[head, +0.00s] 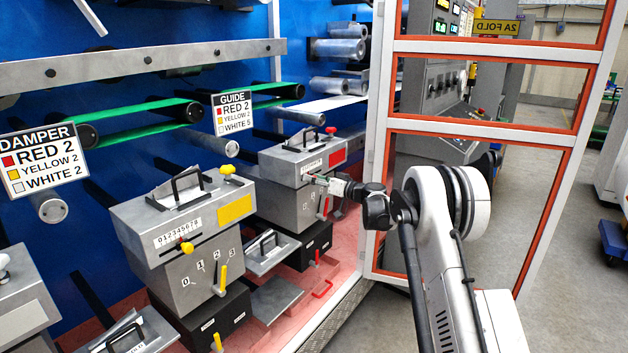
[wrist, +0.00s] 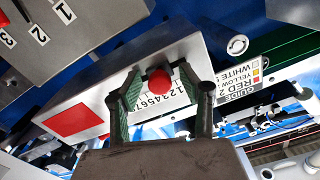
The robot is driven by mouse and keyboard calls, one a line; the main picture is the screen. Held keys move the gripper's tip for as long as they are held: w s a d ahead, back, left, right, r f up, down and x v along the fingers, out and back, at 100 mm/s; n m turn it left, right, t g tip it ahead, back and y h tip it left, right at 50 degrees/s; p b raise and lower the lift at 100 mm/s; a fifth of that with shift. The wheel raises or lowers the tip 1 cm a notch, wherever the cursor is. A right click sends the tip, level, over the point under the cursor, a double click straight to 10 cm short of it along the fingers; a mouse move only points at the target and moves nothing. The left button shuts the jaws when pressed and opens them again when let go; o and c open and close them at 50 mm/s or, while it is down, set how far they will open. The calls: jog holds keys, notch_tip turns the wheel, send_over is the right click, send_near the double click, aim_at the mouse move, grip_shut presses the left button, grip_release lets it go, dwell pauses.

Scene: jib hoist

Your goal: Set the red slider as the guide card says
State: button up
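The guide card (head: 232,112) reads RED 2, YELLOW 2, WHITE 5; part of it also shows in the wrist view (wrist: 246,82). The red slider's round knob (wrist: 160,82) sits by a white number scale (wrist: 178,97) on the grey unit with a red panel (head: 338,157). The knob and fingers cover part of the scale, so I cannot tell its setting. My gripper (wrist: 161,84) is open, its two fingers either side of the knob with small gaps. In the head view my gripper (head: 312,180) reaches the unit's front and the slider knob is hidden.
A yellow-panel unit (head: 190,222) with a yellow slider knob (head: 186,246) stands to the left. The damper card (head: 43,160) hangs farther left. A red lever (head: 325,207) is below my gripper. An orange-edged door frame (head: 483,140) stands right of the unit, close to my arm.

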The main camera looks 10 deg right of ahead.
jog(key=v, duration=1.2)
jog(key=shift+d, duration=0.1)
jog(key=s+a+r+m+g+h+p, duration=0.15)
jog(key=s+a+r, duration=0.25)
jog(key=s, duration=0.4)
jog(key=s+a+r+g+h, duration=0.2)
jog(key=s+a+r, duration=0.15)
jog(key=s, duration=0.45)
jog(key=s+a+r+m+g+h, duration=0.1)
jog(key=s+a+r+h, duration=0.15)
jog(key=s+r, duration=0.4)
jog(key=s+d+f+m+h+p, duration=0.1)
jog(key=s+d+f+h, duration=0.1)
jog(key=s, duration=1.5)
jog(key=s+d+f+m+g+h, duration=0.1)
jog(key=s+f+h, duration=0.3)
jog(key=s, duration=1.3)
jog(key=shift+d+f+p, duration=0.35)
jog(key=shift+d+f, duration=0.05)
jog(key=shift+f, duration=0.4)
